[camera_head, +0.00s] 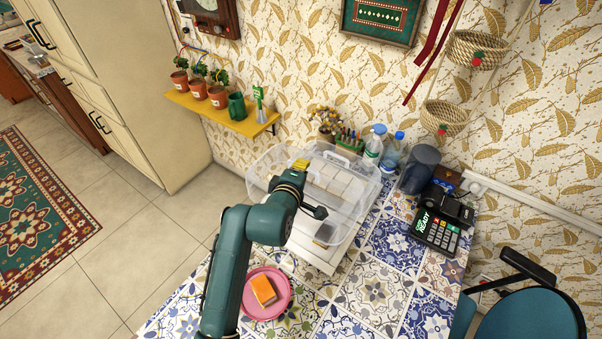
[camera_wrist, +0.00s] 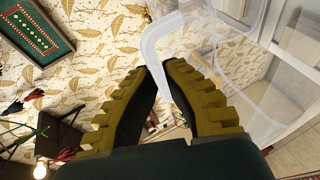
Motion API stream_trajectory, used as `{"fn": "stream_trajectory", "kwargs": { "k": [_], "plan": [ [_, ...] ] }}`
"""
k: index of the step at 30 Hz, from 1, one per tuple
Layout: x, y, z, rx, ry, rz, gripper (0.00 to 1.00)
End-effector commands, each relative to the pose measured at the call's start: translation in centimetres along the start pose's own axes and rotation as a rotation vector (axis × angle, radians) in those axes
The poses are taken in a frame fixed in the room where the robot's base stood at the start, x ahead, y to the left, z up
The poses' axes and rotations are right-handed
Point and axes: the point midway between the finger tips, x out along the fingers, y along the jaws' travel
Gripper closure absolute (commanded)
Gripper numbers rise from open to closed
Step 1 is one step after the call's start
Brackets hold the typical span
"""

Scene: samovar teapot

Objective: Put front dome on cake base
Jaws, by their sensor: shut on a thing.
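My gripper (camera_head: 303,165) is above the far-left part of the transparent dome (camera_head: 350,225). The clear outlines overlap, so I cannot tell whether the dome touches the base. My arm hides part of the base's left side.
A pink plate (camera_head: 286,304) with an orange block (camera_head: 263,290) lies at the front left. Plastic bottles (camera_head: 373,150), a dark jug (camera_head: 420,168) and a payment terminal (camera_head: 437,230) stand to the right. The front right of the tiled table (camera_head: 375,295) is clear.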

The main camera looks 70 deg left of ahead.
Motion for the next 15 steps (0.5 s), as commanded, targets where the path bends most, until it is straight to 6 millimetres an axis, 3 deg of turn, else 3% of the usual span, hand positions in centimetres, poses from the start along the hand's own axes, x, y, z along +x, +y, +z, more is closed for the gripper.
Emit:
{"fn": "stream_trajectory", "kwargs": {
  "k": [3,15],
  "plan": [
    [0.7,-2.0,0.2,0.000,0.000,0.003,1.00],
    [2.3,-6.7,0.7,0.000,0.000,0.001,1.00]
  ]
}}
